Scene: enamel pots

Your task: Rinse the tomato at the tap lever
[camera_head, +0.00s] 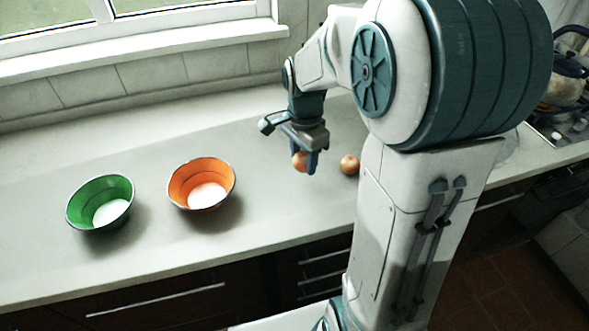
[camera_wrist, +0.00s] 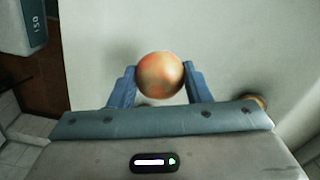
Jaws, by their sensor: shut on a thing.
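My gripper (camera_head: 306,163) is shut on a round, mottled orange-red fruit that looks like the tomato (camera_head: 299,160). In the wrist view the tomato (camera_wrist: 159,75) sits between the two blue fingers of my gripper (camera_wrist: 159,72), one on each side. It is over the grey counter; I cannot tell whether it touches the surface. A second round, orange-brown thing (camera_head: 349,164) rests on the counter just right of my gripper. I cannot make out a tap lever in either view.
An orange bowl (camera_head: 201,201) and a green bowl (camera_head: 100,216) stand on the counter (camera_head: 150,256) to the left, both upright and apart. A kettle (camera_head: 567,80) stands on the stove at far right. The counter between the orange bowl and my gripper is clear.

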